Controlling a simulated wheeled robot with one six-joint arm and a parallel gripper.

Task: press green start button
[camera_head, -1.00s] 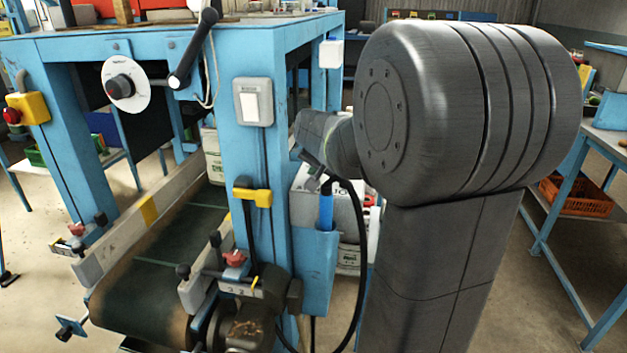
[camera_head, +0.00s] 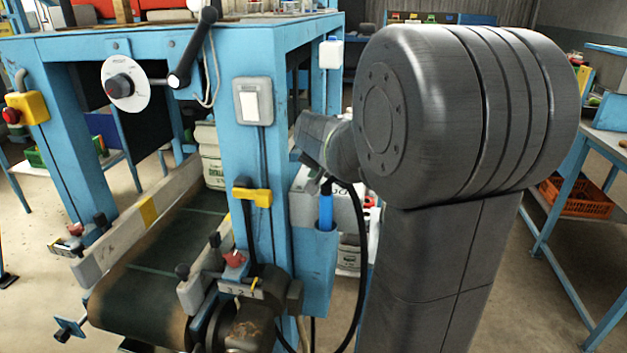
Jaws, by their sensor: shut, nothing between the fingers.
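No green button shows in this view. A yellow box with a red button (camera_head: 12,115) is on the blue frame's left post. A grey-framed white switch plate (camera_head: 252,101) is on the nearer blue post. My gripper is not in view; my own dark arm fills the centre right, and its far links reach behind the blue post, where the end is hidden.
A dark conveyor belt (camera_head: 160,255) runs under the blue frame (camera_head: 225,60), with a printed sack (camera_head: 212,160) at its far end. A crank handle (camera_head: 195,50) and a white dial (camera_head: 126,83) stick out in front. An orange crate (camera_head: 575,198) sits on a right-hand bench shelf.

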